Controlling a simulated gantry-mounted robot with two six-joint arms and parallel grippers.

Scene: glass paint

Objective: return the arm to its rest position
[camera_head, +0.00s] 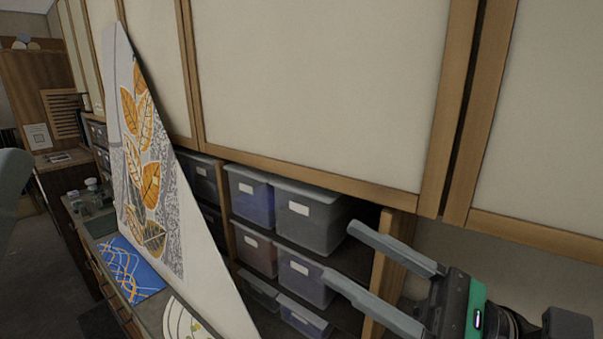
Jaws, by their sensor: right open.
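My right gripper (340,258) comes in from the lower right, in front of the shelves. Its two long grey fingers are spread apart with nothing between them. A green panel shows on its body. I cannot see my left gripper. A large tilted board (205,255) with orange leaves painted on it leans against the cabinets at the left, apart from my right gripper.
Lidded plastic bins (312,220) stand on shelves behind the gripper, under pale cabinet doors (320,80) with wooden frames. A blue patterned sheet (128,268) lies on the counter at lower left. Open floor (45,280) shows at far left.

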